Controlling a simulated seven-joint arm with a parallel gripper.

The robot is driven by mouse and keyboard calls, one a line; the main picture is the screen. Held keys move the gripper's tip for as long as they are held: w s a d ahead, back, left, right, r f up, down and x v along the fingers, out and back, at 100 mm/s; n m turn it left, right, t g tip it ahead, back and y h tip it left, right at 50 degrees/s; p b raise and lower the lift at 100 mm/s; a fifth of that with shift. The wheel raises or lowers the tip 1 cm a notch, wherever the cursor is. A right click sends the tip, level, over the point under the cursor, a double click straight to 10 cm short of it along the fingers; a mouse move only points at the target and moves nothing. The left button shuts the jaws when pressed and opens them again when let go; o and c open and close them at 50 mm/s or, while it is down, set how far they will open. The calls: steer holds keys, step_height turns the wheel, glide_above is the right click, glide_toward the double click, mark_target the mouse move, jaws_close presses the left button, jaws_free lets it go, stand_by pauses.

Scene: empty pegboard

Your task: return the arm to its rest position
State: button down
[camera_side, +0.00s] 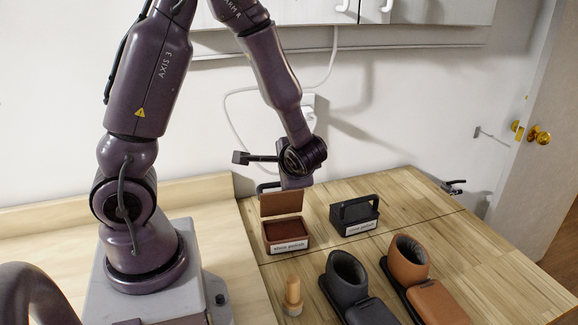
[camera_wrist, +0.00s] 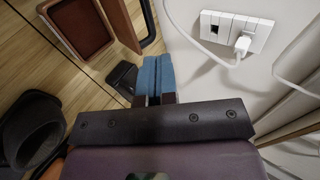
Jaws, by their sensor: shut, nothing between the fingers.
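My gripper (camera_wrist: 153,70) shows in the wrist view with its two blue-padded fingers together and nothing between them. In the side view my gripper (camera_side: 297,180) hangs above the work table, just behind and right of the raised lid of a brown box. The fingertips are hard to make out there. My arm is bent, with its upper part reaching out of the top of the picture.
The open brown shoe polish box (camera_side: 287,236) stands below my gripper. A black handled box (camera_side: 354,214) is to its right. Black (camera_side: 347,278) and brown (camera_side: 410,262) shoes and a small wooden-topped object (camera_side: 293,296) are in front. A wall socket (camera_wrist: 234,33) is behind.

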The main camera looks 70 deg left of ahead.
steer(key=s+d+r+t+h, duration=0.2)
steer(key=s+d+r+h, duration=0.2)
steer(key=d+r, duration=0.3)
steer(key=s+d+r+n+t+h, duration=0.1)
steer(key=s+d+r+h, duration=0.3)
steer(key=r, duration=0.5)
steer(key=d+t+h, duration=0.1)
steer(key=d+h, duration=0.1)
steer(key=d, duration=0.1)
steer(key=shift+s+d+h, duration=0.2)
steer(key=shift+h, duration=0.1)
